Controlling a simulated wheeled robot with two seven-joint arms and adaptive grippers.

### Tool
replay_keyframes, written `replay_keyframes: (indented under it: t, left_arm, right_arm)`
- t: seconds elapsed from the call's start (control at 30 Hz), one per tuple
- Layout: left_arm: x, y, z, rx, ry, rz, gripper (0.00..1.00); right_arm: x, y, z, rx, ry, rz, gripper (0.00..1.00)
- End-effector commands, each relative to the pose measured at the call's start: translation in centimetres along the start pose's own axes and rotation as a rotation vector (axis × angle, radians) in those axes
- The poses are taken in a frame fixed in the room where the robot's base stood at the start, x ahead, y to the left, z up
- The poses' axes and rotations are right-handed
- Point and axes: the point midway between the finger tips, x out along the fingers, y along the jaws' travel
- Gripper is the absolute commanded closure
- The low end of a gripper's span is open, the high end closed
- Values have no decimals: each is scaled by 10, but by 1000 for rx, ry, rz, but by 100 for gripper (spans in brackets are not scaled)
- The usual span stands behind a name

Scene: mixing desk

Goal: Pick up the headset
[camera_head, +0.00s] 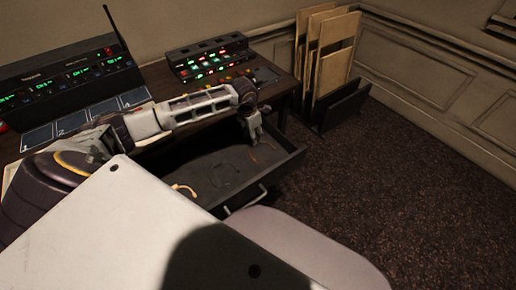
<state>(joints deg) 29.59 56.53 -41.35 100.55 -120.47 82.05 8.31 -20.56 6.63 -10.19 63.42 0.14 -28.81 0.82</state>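My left gripper (252,139) points down over the far right part of an open drawer (297,158) under the desk. Its fingers are small in view, and I cannot tell whether they are open or shut. An orange-brown curved thing (268,146) lies just by the fingertips; whether they touch it is unclear. A dark, thin curved shape (222,178) lies on the drawer floor, and a pale yellow curved piece (185,190) shows further left. I cannot tell for sure which of these is the headset. My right gripper is not in view.
The desk bears a black radio unit (62,85) with an antenna, a mixer panel (208,60) with lit buttons and blue numbered cards (72,122). A black rack with tan boards (330,60) stands right of the desk. Carpet (410,180) at right is clear.

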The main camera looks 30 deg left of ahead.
Motion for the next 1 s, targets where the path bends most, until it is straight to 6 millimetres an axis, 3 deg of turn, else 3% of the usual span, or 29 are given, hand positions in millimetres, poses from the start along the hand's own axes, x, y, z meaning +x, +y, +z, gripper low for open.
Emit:
replay_keyframes:
  t: [0.4, 0.9, 1.0]
  left_arm:
    - [41, -1, 1, 0, 1, -2, 59]
    - [42, 0, 1, 0, 0, -1, 59]
    - [42, 0, 1, 0, 0, -1, 72]
  right_arm:
    - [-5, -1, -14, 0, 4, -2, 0]
    - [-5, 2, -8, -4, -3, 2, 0]
    - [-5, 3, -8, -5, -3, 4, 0]
